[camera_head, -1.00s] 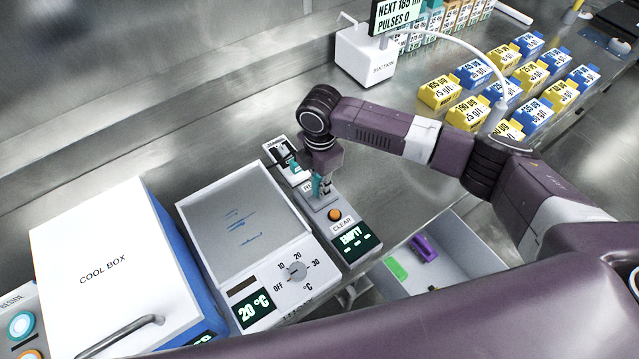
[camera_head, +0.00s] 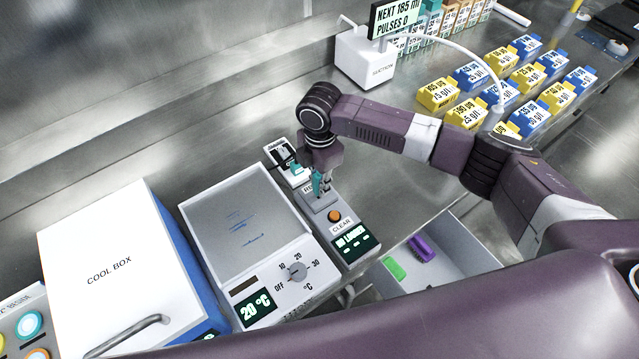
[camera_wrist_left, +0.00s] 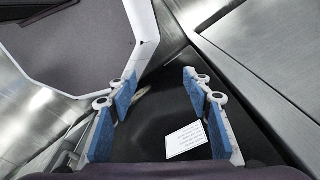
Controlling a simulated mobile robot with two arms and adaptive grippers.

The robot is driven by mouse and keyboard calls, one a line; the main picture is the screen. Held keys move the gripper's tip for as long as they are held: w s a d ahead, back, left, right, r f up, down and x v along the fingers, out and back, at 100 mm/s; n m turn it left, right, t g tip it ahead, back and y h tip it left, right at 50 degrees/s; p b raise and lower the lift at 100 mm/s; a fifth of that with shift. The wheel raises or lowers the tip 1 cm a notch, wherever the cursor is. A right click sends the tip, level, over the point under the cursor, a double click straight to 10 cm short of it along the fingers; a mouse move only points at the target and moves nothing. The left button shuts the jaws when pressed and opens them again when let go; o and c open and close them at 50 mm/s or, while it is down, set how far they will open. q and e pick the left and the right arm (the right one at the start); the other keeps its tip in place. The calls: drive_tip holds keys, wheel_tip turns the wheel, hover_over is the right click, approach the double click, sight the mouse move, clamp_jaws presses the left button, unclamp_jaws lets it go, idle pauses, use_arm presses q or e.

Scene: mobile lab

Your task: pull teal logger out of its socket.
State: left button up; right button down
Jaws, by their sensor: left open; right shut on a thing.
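The teal logger (camera_head: 317,187) is between the fingers of my right gripper (camera_head: 319,180), at the grey reader unit (camera_head: 351,218) on the bench. The fingers point down and are shut on it, hiding much of it. I cannot tell whether its lower end is still inside the socket. The reader has an orange button marked CLEAR and a dark display that appears to read "NO LOGGER". My left gripper (camera_wrist_left: 155,100) is open and empty in the left wrist view, its blue pads apart.
A white unit with a dark top (camera_head: 283,153) stands just behind the reader. A hotplate-like box (camera_head: 291,251) and the cool box (camera_head: 110,265) stand to the left. An open drawer (camera_head: 462,238) below holds a green and a purple piece. Yellow and blue boxes stand farther right.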

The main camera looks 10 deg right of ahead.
drive_tip(key=shift+r+p, duration=1.85)
drive_tip(key=shift+r, duration=0.1)
